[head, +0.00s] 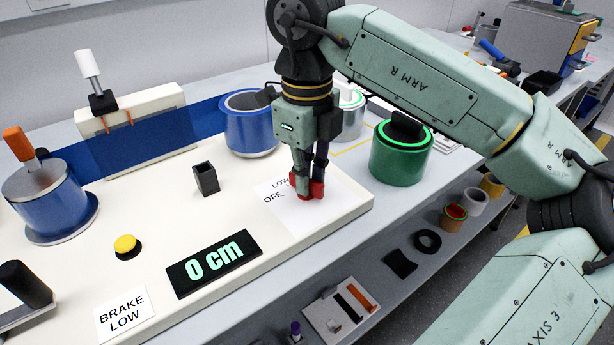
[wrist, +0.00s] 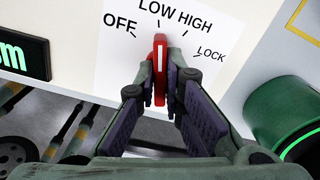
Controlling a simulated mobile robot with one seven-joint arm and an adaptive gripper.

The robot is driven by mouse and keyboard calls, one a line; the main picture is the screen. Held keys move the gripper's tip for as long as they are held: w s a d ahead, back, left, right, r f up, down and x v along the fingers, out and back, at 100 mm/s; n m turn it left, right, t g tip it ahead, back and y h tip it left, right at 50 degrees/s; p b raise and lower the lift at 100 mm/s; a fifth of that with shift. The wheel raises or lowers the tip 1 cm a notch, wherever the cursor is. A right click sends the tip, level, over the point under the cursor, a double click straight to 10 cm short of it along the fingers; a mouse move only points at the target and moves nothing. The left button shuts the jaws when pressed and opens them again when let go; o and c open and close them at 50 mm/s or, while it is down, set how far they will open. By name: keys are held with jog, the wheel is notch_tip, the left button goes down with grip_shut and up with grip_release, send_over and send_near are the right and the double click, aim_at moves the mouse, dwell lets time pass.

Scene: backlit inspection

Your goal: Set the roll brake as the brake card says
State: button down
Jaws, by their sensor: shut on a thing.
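The brake card (head: 125,312) at the front left of the bench reads "BRAKE LOW". The red brake knob (head: 303,190) stands on a white dial plate (head: 291,222) at the panel's right end. In the wrist view the plate is marked OFF, LOW, HIGH and LOCK. The knob (wrist: 161,58) carries a white line that points up at the LOW tick. My gripper (head: 308,182) is shut on the knob, with a finger on either side in the wrist view (wrist: 160,76). The fingers hide part of the knob.
A display (head: 214,263) reads 0 cm. A yellow button (head: 125,245) and a small dark cup (head: 205,178) stand on the panel. Blue film (head: 140,140) runs between a blue roll (head: 40,205) and another (head: 250,135). A green roll (head: 400,160) stands right of my gripper.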

dwell(0.3)
jog(key=shift+r, duration=0.1)
jog(key=c, duration=1.7)
grip_release()
notch_tip(320, 180, up, 12)
